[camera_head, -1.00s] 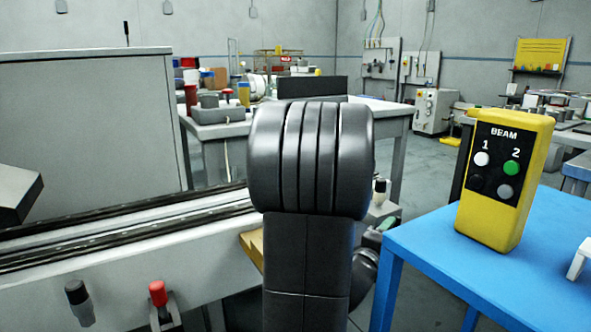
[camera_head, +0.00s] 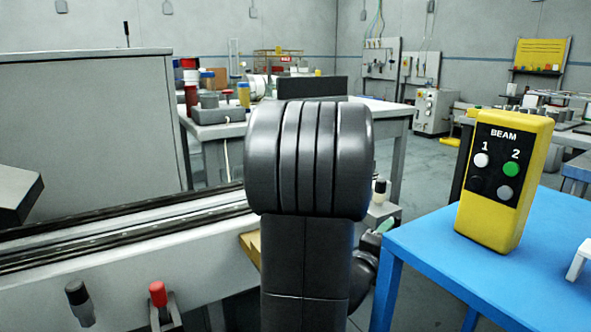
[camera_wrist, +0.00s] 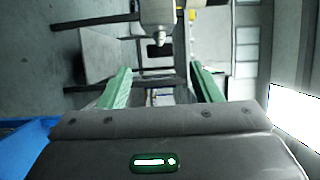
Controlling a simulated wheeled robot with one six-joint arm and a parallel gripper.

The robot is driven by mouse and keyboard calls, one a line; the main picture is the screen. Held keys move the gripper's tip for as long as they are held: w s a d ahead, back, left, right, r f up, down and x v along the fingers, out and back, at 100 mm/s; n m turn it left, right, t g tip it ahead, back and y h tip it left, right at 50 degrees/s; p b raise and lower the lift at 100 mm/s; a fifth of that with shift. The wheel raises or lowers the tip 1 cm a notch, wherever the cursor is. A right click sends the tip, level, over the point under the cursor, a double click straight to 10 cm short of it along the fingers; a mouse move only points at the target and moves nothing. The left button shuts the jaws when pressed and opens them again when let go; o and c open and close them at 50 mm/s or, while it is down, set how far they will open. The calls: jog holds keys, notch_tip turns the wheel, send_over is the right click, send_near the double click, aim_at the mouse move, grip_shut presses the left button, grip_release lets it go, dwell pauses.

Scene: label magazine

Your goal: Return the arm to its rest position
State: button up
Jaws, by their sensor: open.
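My arm stands folded in the middle of the head view, its dark links hiding part of the scene behind. In the wrist view my gripper (camera_wrist: 160,88) shows two green fingers, set wide apart, with nothing between them. Its grey body with a lit green and white light fills the lower part of that view.
A blue table (camera_head: 490,262) at right bears a yellow BEAM control box (camera_head: 507,180). At left a pale machine with a rail (camera_head: 120,228) carries a black-knobbed lever (camera_head: 78,300) and a red-knobbed lever (camera_head: 158,295). A cluttered grey bench (camera_head: 215,132) stands behind.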

aim_at(397, 223)
jog(key=shift+g+y, duration=0.3)
jog(key=shift+g, duration=0.1)
jog(key=w+d, duration=0.1)
jog(key=w, duration=0.1)
jog(key=w+d+r, duration=0.1)
jog(key=w+d, duration=0.1)
jog(key=shift+w+d, duration=0.15)
jog(key=p, duration=0.2)
jog(key=m+g+y+p, duration=0.1)
jog(key=p, duration=0.1)
jog(key=shift+r, duration=0.25)
jog(key=shift+g+y+p, duration=0.3)
jog(key=shift+p, duration=0.6)
jog(key=g+y+p, duration=0.1)
jog(key=p, duration=0.4)
jog(key=m+g+y+p, duration=0.1)
jog(key=p, duration=0.5)
jog(key=r+g+y+p, duration=0.1)
jog(key=p, duration=0.4)
jog(key=shift+w+d+r+m+g+y, duration=0.1)
jog(key=shift+w+d+m+g+y, duration=0.05)
jog(key=shift+d+m+g+y, duration=0.2)
jog(key=p, duration=0.2)
jog(key=shift+w+y+p, duration=0.1)
jog(key=shift+y+p, duration=0.25)
jog(key=shift+g+y+p, duration=0.25)
jog(key=shift+y+p, duration=0.05)
jog(key=shift+p, duration=0.3)
